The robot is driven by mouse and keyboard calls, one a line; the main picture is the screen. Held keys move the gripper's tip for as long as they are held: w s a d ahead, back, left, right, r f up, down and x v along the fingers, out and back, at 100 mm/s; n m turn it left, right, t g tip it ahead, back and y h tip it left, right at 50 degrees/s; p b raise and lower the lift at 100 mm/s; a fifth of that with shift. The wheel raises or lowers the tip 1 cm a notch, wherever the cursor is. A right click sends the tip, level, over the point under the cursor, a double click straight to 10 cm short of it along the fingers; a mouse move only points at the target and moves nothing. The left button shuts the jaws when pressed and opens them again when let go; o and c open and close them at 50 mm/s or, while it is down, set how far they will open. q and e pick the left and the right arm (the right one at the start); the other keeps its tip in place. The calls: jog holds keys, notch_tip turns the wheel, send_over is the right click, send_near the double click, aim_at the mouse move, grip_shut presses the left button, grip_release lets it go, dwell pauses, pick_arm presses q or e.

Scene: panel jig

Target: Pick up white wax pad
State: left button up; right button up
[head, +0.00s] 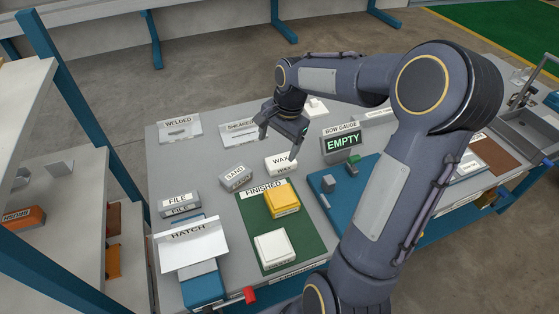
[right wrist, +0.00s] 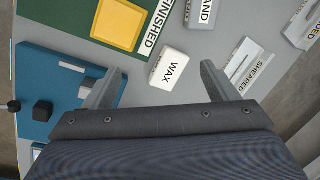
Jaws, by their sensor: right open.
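The white wax pad (head: 281,165) lies on the grey table just behind the green FINISHED mat (head: 307,232), with its WAX label facing up. It also shows in the right wrist view (right wrist: 174,68), ahead of my fingers and between their lines. My right gripper (head: 277,144) is open and empty, above and just behind the pad, apart from it. Its two spread fingers show in the right wrist view (right wrist: 158,88). My left gripper is not in view.
A yellow block (head: 282,199) and a white block (head: 273,249) sit on the green mat. The grey SAND block (head: 236,176) is left of the pad. A blue fixture (head: 329,203) and the EMPTY bow gauge display (head: 342,144) stand to the right.

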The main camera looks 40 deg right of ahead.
aim_at(281, 160)
jog(key=w+d+f+m, duration=0.1)
jog(key=d+f+m, duration=0.1)
jog(key=w+d+f+m+g+p, duration=0.1)
jog(key=w+d+f+m, duration=0.1)
jog(key=f, duration=0.1)
jog(key=w+d+f+m, duration=0.2)
jog(key=d+f, duration=0.1)
jog(key=shift+w+f, duration=0.1)
jog(key=shift+w, duration=0.1)
jog(key=f+p, duration=0.1)
jog(key=f, duration=0.4)
jog(key=a+f+p, duration=0.1)
jog(key=f, duration=0.2)
jog(key=shift+w+f+p, duration=0.1)
jog(key=shift+w+p, duration=0.2)
jog(key=shift+w, duration=0.1)
pick_arm(q)
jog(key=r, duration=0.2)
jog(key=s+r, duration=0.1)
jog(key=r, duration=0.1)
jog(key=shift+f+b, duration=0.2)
jog(key=shift+b, duration=0.1)
pick_arm(e)
jog(key=shift+f, duration=0.2)
jog(key=c, duration=1.1)
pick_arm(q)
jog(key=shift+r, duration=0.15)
pick_arm(e)
jog(key=shift+r, duration=0.1)
